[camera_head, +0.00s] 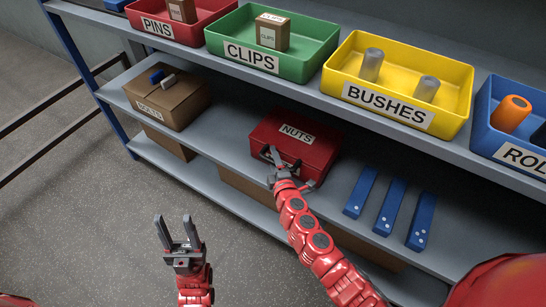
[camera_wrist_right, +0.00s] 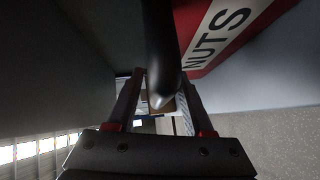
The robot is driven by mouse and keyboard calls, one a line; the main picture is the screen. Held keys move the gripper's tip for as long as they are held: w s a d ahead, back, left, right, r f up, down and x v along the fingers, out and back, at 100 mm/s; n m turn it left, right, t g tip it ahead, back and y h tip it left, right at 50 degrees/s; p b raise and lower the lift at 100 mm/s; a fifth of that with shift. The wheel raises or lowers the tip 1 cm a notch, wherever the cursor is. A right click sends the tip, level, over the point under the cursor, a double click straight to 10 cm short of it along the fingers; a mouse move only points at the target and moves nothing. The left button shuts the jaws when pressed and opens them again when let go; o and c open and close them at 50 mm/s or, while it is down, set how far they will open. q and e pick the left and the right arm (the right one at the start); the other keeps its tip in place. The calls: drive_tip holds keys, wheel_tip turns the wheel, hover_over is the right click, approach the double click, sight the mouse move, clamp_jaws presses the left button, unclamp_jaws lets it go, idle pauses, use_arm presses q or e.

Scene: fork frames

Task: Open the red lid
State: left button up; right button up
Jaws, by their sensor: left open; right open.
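The red box labelled NUTS (camera_head: 318,154) sits on the middle shelf, with its red lid (camera_head: 272,130) down. My right gripper (camera_head: 271,155) is open at the front of the box, by its left part. In the right wrist view a dark rounded bar (camera_wrist_right: 160,45), seemingly the box's handle, passes between the open fingers of my right gripper (camera_wrist_right: 163,80). The NUTS label (camera_wrist_right: 218,36) shows beside it. I cannot tell whether the fingers touch the bar. My left gripper (camera_head: 174,220) is open and empty, low in front of the shelf.
Red, green (camera_head: 300,66), yellow (camera_head: 432,131) and blue bins stand on the shelf above. A cardboard box (camera_head: 185,103) is left of the red box. Blue bars (camera_head: 391,204) lie to its right. Open floor (camera_head: 70,190) is at the left.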

drive_tip(key=shift+w, duration=0.3)
drive_tip(key=c, duration=0.8)
drive_tip(key=shift+f, duration=0.1)
clamp_jaws()
